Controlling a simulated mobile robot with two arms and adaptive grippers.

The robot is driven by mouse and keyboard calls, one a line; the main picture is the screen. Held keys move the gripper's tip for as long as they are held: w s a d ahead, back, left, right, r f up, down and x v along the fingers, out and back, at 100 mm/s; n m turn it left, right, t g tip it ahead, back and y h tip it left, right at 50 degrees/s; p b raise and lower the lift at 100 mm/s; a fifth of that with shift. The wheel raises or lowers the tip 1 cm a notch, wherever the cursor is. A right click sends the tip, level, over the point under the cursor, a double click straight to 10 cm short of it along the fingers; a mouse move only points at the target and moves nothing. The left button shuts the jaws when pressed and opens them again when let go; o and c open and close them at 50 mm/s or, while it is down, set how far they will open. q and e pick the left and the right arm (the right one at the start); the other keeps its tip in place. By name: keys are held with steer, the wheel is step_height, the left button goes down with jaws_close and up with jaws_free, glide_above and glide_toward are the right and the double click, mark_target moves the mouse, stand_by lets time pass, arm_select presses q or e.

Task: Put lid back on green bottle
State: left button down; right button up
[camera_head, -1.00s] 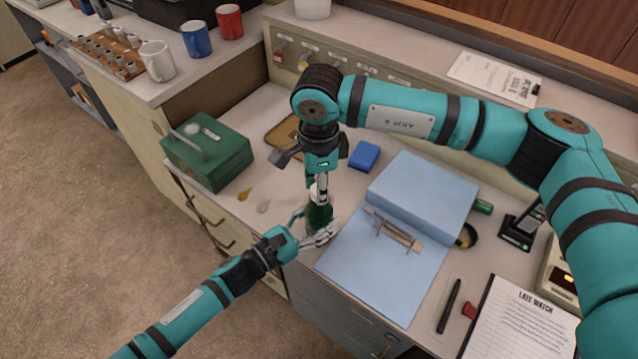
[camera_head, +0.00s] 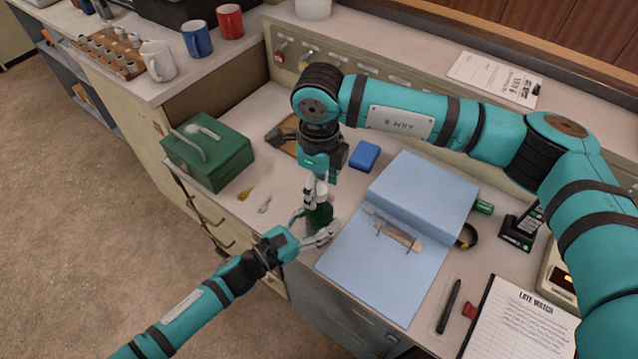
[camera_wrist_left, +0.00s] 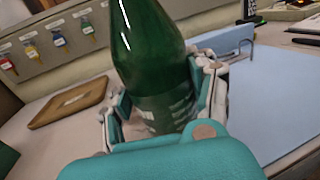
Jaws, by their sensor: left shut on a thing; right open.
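The green bottle (camera_head: 320,214) stands upright on the counter. It also fills the middle of the left wrist view (camera_wrist_left: 150,60), where its top is cut off by the frame edge. My left gripper (camera_head: 317,233) is shut around the lower part of the bottle. My right gripper (camera_head: 317,186) points down from above at the bottle's top and is open. The right gripper's fingers cover the bottle's mouth, so I cannot tell whether the lid is there or between the fingers.
A blue sponge-like block (camera_head: 364,155) and a brown tray (camera_head: 283,134) lie behind.

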step_height(320, 180, up, 12)
stand_by(0.4)
arm_select(q)
steer(key=shift+c, duration=1.7)
jaws_free()
arm_select(e)
steer(key=shift+f, duration=0.1)
arm_select(q)
steer(key=shift+s+a, duration=0.1)
steer(key=v, duration=1.1)
steer(key=shift+s+a, duration=0.25)
steer(key=shift+a, duration=0.1)
